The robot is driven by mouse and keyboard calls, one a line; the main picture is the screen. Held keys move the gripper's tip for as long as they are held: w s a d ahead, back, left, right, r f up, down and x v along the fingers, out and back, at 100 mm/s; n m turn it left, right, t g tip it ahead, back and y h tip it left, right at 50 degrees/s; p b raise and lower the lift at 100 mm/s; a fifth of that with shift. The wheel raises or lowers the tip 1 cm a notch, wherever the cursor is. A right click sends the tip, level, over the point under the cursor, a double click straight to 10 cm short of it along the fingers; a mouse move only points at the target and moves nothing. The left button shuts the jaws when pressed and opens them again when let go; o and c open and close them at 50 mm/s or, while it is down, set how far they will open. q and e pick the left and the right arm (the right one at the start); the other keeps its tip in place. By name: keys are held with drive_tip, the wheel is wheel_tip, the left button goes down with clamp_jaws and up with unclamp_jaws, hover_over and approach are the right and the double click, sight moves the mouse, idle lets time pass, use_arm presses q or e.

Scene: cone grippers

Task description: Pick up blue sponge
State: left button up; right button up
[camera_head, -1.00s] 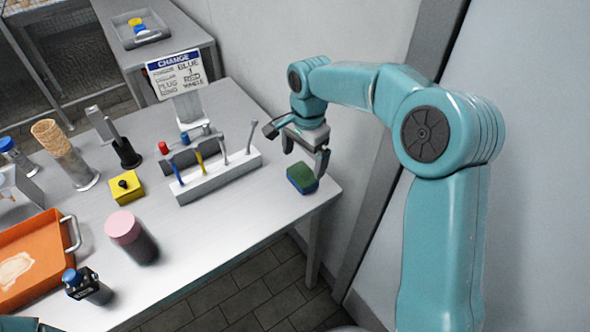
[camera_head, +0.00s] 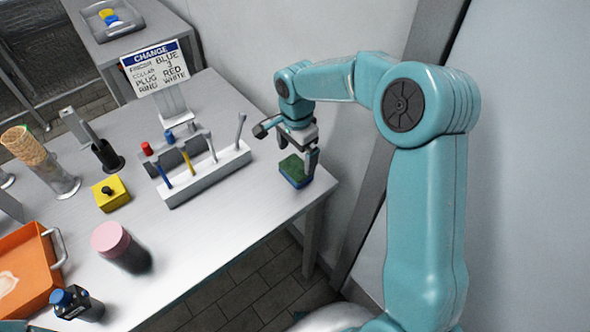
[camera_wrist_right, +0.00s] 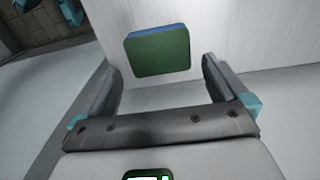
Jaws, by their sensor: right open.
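The blue sponge (camera_head: 295,171) has a green top and a blue side and lies flat near the right corner of the grey table. In the right wrist view the sponge (camera_wrist_right: 158,52) sits ahead of and between the two fingers, with its green face showing and a blue edge at its far side. My right gripper (camera_head: 299,158) is just above and beside the sponge in the head view. It also shows in the right wrist view (camera_wrist_right: 163,78), open and empty, with fingers apart wider than the sponge. My left gripper is not in view.
A white rack (camera_head: 205,172) with several coloured tools stands left of the sponge. A sign (camera_head: 155,68), a yellow block (camera_head: 110,193), a pink-lidded jar (camera_head: 121,248) and an orange tray (camera_head: 28,268) are further left. The table edge is close to the sponge.

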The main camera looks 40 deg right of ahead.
sight(296, 167)
drive_tip(key=shift+s+d+f, duration=0.1)
drive_tip(key=shift+s+f, duration=0.05)
drive_tip(key=shift+f, duration=0.5)
wheel_tip(296, 167, down, 5)
drive_tip(key=shift+r+p, duration=0.2)
drive_tip(key=shift+p, duration=0.1)
drive_tip(key=c, duration=0.6)
